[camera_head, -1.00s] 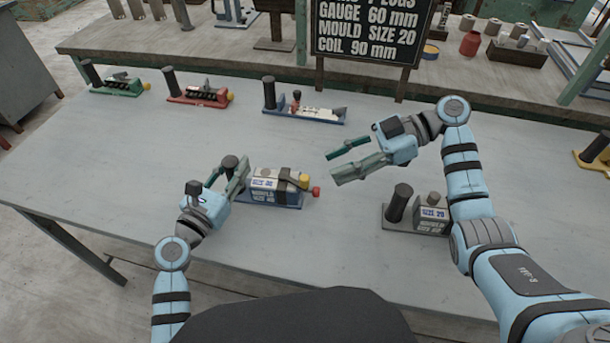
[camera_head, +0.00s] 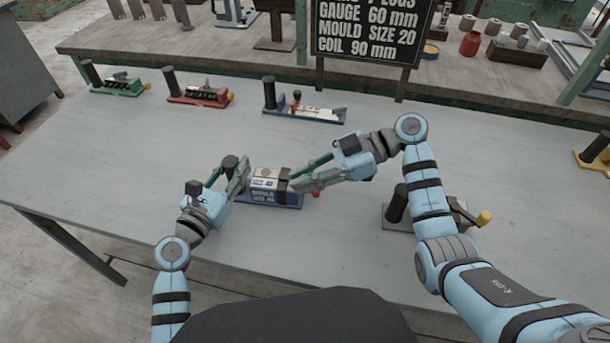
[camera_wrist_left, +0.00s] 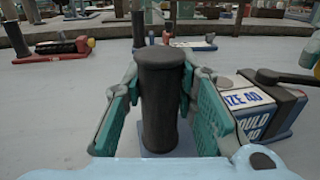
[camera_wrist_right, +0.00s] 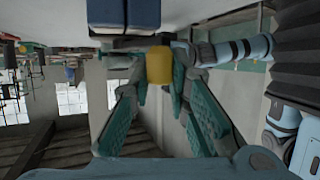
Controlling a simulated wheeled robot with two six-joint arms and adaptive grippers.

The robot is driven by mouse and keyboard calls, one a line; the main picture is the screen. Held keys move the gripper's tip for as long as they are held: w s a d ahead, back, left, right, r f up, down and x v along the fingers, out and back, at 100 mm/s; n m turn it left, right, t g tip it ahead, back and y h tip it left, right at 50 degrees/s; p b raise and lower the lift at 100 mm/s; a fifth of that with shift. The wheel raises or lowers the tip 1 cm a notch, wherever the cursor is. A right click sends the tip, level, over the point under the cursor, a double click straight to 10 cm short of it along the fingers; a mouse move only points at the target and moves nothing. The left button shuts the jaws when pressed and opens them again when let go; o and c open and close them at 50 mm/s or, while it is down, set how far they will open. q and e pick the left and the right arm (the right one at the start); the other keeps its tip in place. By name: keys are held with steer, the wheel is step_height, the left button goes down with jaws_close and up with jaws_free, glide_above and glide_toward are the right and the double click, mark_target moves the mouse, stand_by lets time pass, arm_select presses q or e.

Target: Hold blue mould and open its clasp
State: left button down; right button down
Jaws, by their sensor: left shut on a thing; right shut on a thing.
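The blue mould (camera_head: 264,185) stands on its blue base at the left middle of the table, with a white block reading size 40 and a dark strap over it. My left gripper (camera_head: 236,176) is shut around its upright black post, which fills the left wrist view (camera_wrist_left: 160,100). My right gripper (camera_head: 303,178) is at the clasp end of the mould. In the right wrist view its fingers are shut on the yellow clasp knob (camera_wrist_right: 159,65). In the head view the fingers hide this knob. A red knob (camera_head: 316,191) shows just below them.
A grey mould (camera_head: 428,213) with a yellow knob stands at the right, partly behind my right arm. Green (camera_head: 118,86), red (camera_head: 200,95) and another blue-based mould (camera_head: 308,113) stand along the back. A sign (camera_head: 368,35) stands behind. The table's left front is clear.

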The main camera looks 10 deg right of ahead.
arm_select(q)
steer(key=shift+f, duration=0.1)
arm_select(e)
steer(key=m+t, duration=0.1)
steer(key=s+a+m+t, duration=0.1)
steer(key=t, duration=0.1)
steer(key=shift+m, duration=0.4)
steer(key=c, duration=1.5)
jaws_free()
steer(key=shift+r, duration=0.1)
step_height(320, 180, up, 10)
steer(key=shift+f, duration=0.1)
